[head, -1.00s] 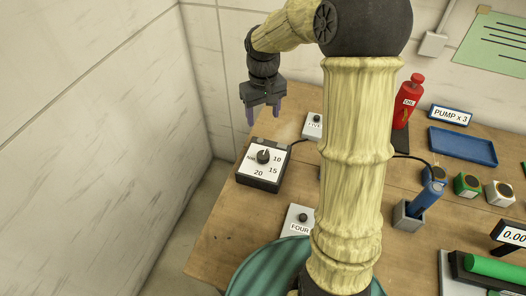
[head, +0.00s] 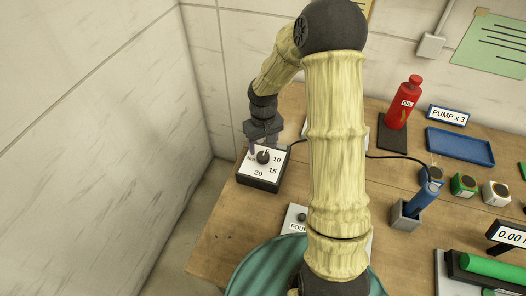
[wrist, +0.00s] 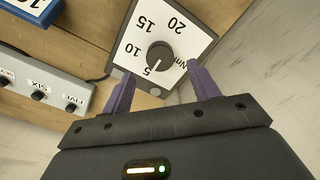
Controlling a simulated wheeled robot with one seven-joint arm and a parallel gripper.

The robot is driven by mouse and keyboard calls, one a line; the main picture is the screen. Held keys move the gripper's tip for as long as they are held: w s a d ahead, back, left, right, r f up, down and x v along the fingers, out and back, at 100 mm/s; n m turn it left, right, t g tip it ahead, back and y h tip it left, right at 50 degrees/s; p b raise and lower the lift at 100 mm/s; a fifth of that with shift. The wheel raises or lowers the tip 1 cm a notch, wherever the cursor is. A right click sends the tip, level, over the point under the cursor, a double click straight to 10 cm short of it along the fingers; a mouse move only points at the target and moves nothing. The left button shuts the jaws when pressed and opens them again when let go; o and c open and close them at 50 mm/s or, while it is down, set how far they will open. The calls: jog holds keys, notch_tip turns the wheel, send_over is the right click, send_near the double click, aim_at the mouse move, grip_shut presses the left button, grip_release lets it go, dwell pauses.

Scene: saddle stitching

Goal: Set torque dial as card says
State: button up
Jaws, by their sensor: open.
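The torque dial is a black knob (wrist: 160,57) on a white-faced box (head: 272,172) marked 5, 10, 15, 20 and Nm. In the wrist view the knob's white line points at about 5. My gripper (head: 265,146) is open above the far side of the box. In the wrist view its two purple fingers (wrist: 162,76) are spread either side of the knob's near edge; I cannot tell whether they touch it. A blue-framed card (wrist: 38,8) is cut off at the wrist view's top left; its partly visible figures look like 10.
A grey button box (wrist: 40,94) labelled FIVE and SIX lies beside the dial box. Another box labelled FOUR (head: 296,220) is nearer. A red oil bottle (head: 404,103), PUMP x 3 sign (head: 450,115) and blue tray (head: 460,146) stand right. A wall is left.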

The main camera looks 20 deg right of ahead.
aim_at(263, 156)
notch_tip(263, 156, down, 5)
jog(key=shift+f+p, duration=0.15)
jog(key=shift+p, duration=0.25)
jog(key=c, duration=1)
